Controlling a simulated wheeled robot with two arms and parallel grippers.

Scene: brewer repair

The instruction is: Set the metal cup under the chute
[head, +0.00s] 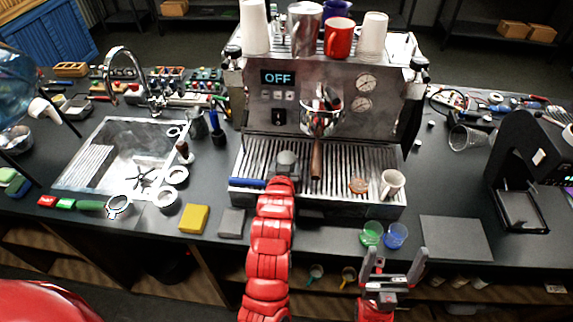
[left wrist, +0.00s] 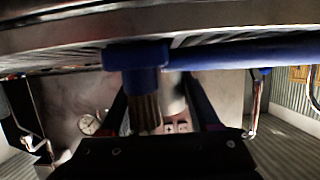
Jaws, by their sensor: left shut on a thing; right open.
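A shiny metal cup (head: 304,22) stands on top of the espresso machine, between white cup stacks and a red mug. A black grinder-like machine (head: 530,150) stands at the far right; its chute is not clearly visible. My left gripper (head: 283,180) is over the front of the drip tray. My right gripper (head: 393,268) is open and empty, before the counter's front edge.
The espresso machine's ribbed drip tray (head: 345,165) holds a pale mug (head: 391,184). A wooden handle (head: 316,158) hangs above it. Green (head: 371,233) and blue (head: 396,235) cups stand at the counter edge. A bare grey mat (head: 455,238) lies right. A grey conical vessel (head: 468,138) lies behind.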

